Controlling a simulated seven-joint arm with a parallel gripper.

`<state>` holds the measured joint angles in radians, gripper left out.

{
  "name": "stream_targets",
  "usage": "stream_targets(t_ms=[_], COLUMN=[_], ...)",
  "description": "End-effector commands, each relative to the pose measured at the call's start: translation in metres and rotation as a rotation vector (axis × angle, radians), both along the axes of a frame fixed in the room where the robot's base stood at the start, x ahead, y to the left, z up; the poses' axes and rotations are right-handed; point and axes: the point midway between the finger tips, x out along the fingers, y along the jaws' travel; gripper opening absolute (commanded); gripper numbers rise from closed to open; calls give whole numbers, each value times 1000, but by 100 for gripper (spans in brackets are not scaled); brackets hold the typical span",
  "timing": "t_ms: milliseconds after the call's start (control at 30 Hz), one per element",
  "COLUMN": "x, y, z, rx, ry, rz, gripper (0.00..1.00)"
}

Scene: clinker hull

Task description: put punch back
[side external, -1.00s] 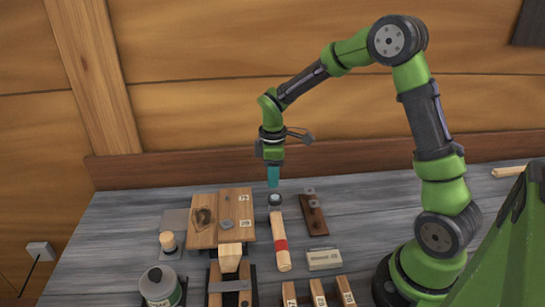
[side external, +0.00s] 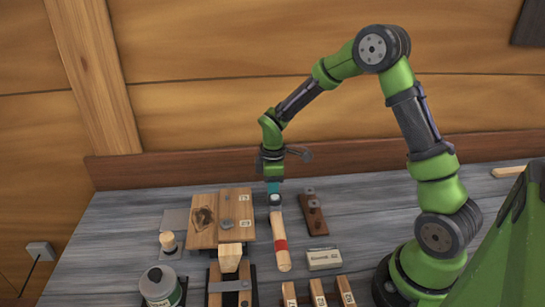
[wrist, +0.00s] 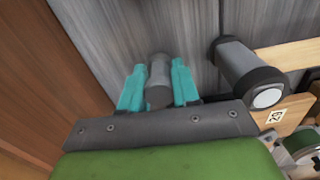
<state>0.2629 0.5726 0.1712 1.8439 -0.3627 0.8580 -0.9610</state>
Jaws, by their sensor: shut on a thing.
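My gripper (side external: 274,190) points down low over the bench, close behind the hammer's head in the side view. In the wrist view its teal fingers (wrist: 158,88) are shut on a short dark grey cylinder, which looks like the punch (wrist: 158,72). The punch stands between the fingers; its lower end is hard to make out. In the side view the fingers hide the punch. The dark wooden strip (side external: 314,216) with grey metal pieces on it lies to the right of the gripper; I cannot tell whether it is the punch's holder.
A hammer (side external: 281,244) with a red-banded handle lies close by; its dark head (wrist: 250,76) is right of the fingers in the wrist view. Wooden boards (side external: 204,236) lie left. The back wall (wrist: 48,75) is close.

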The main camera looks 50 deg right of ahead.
Motion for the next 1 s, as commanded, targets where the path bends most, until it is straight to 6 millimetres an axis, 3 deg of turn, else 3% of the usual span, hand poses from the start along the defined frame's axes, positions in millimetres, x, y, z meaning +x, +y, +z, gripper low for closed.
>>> stream_targets(t_ms=[467,500,667,1000], x=[0,0,0,0], y=[0,0,0,0], z=[-8,-8,-8,-5], rx=[0,0,0,0], ry=[0,0,0,-1], rz=[0,0,0,0], gripper=[0,34,58,60])
